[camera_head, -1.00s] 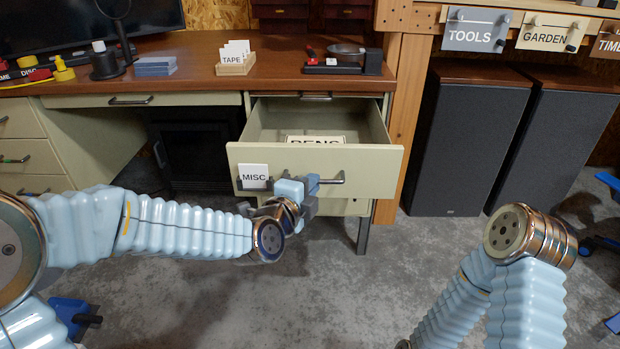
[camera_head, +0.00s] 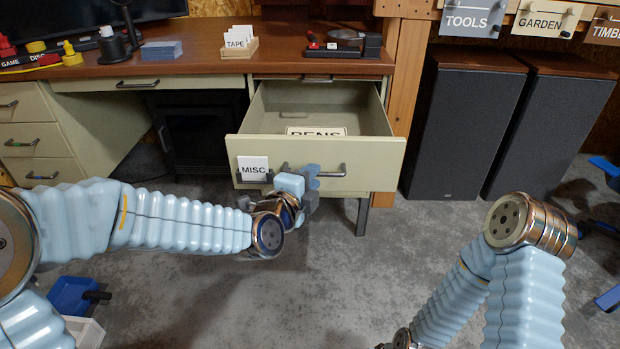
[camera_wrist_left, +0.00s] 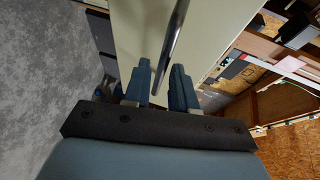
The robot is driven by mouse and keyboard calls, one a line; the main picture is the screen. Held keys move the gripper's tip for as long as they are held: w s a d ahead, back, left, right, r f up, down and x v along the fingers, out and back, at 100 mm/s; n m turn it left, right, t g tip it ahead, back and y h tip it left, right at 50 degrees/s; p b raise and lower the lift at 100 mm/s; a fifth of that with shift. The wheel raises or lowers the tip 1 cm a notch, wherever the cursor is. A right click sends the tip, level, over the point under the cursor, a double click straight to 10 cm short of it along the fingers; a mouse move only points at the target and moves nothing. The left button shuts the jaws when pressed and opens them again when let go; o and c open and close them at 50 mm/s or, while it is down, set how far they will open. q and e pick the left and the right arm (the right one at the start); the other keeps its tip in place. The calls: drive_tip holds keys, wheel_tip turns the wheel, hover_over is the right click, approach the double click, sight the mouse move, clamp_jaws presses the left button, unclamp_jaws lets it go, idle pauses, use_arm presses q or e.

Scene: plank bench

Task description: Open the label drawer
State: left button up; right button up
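The drawer with the MISC label (camera_head: 370,160) stands pulled well out from under the desk, and I can see into it. A card reading PENS (camera_head: 316,131) lies inside. A bar handle (camera_head: 335,171) is on its front; it also shows in the left wrist view (camera_wrist_left: 174,42). My left gripper (camera_head: 304,181) is at the left part of this handle. The arm partly hides the drawer's lower edge. My right arm shows at lower right, its gripper out of view.
The desk top (camera_head: 200,66) holds a TAPE card box (camera_head: 238,46) and a scale-like device (camera_head: 343,43). A wooden post (camera_head: 403,90) and dark speakers (camera_head: 468,125) stand right of the drawer. A blue bin (camera_head: 72,295) is at lower left. Floor before the drawer is clear.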

use_arm(q)
drive_tip(key=shift+o, duration=0.7)
drive_tip(key=b+v, duration=0.3)
drive_tip(key=v, duration=1)
drive_tip(key=shift+s+a+b, duration=0.15)
drive_tip(key=shift+s+b, duration=0.2)
drive_tip(key=shift+b, duration=0.05)
